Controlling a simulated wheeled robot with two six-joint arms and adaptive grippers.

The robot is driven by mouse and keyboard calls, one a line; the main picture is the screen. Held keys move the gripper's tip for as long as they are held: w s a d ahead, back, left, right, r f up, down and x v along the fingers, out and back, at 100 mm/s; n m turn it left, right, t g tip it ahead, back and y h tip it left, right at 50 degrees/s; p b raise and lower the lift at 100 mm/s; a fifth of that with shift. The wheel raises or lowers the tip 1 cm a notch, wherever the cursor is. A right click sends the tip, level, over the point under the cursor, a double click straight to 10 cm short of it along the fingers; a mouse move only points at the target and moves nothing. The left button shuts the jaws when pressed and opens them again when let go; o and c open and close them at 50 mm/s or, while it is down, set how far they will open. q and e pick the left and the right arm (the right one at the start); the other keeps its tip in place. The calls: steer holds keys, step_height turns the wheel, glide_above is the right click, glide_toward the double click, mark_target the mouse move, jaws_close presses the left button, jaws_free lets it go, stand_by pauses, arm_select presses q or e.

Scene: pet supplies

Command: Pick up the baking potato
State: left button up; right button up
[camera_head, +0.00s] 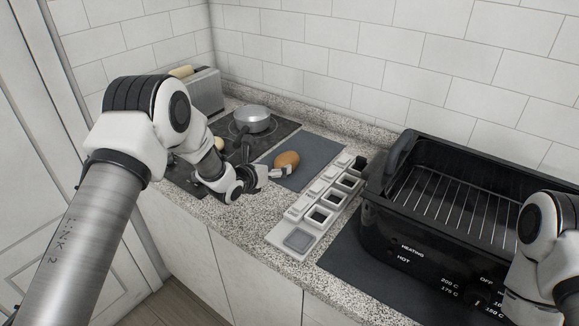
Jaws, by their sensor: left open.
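The baking potato (287,159) is brown and rounded. It lies on a dark grey mat (318,150) on the counter, near the middle of the head view. My left gripper (284,173) is open, with its fingers low over the mat at the near side of the potato. Whether a finger touches the potato is hard to tell at this size. My right arm shows at the right edge, in front of the black roaster, and its gripper is out of the picture.
A white tray with several compartments (297,242) stands right of the mat. A large black roaster (376,222) with a wire rack fills the right side. A lidded pot (253,119) sits on the dark cooktop, with a toaster (207,92) behind left. A tiled wall closes the back.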

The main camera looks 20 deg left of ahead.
mark_target(281, 162)
arm_select(q)
steer(key=x, duration=0.4)
steer(key=b+x, duration=0.1)
steer(key=x, duration=0.1)
steer(key=shift+w+a+r, duration=0.1)
steer(key=shift+w+r, duration=0.1)
steer(key=shift+w, duration=0.05)
steer(key=shift+s+r, duration=0.1)
steer(key=c, duration=1.4)
